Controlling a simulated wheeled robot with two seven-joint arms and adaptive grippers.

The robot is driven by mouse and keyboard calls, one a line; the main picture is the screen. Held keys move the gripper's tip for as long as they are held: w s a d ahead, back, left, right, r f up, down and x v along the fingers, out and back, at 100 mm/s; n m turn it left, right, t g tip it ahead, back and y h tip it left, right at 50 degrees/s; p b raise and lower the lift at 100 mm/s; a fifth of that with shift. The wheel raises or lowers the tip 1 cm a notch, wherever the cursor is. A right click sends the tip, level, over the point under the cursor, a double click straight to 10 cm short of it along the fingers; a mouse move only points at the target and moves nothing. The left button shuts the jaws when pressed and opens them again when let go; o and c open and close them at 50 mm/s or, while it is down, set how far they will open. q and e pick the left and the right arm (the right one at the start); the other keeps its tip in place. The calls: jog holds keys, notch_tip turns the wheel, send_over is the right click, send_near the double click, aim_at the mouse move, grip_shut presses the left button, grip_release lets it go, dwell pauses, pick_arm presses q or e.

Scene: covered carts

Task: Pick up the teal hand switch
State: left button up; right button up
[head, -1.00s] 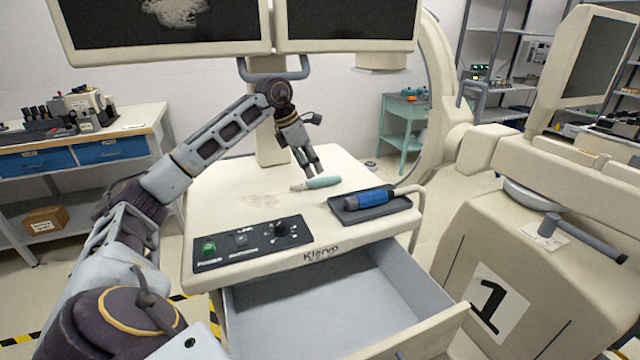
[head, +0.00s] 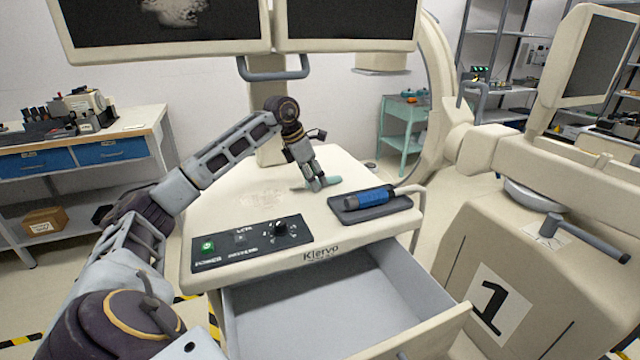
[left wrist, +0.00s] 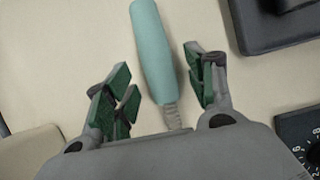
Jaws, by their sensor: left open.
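The teal hand switch (head: 333,181) lies on the top of the cream cart (head: 240,202), partly hidden by my gripper in the head view. My left gripper (head: 317,187) is over it, pointing down. In the left wrist view the teal hand switch (left wrist: 153,50) has its grey cable end between the open fingers of my left gripper (left wrist: 160,95). The fingers stand apart on both sides, and a gap shows on each side. My right gripper is not in view.
A blue cylindrical device (head: 370,196) rests in a dark tray (head: 392,206) to the right of the switch. A control panel (head: 250,243) is at the cart's front left. An open, empty drawer (head: 335,300) juts out below. Monitors (head: 160,28) hang above.

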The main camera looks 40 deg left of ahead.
pick_arm(q)
jog(key=c, duration=1.1)
jog(key=shift+r, duration=0.1)
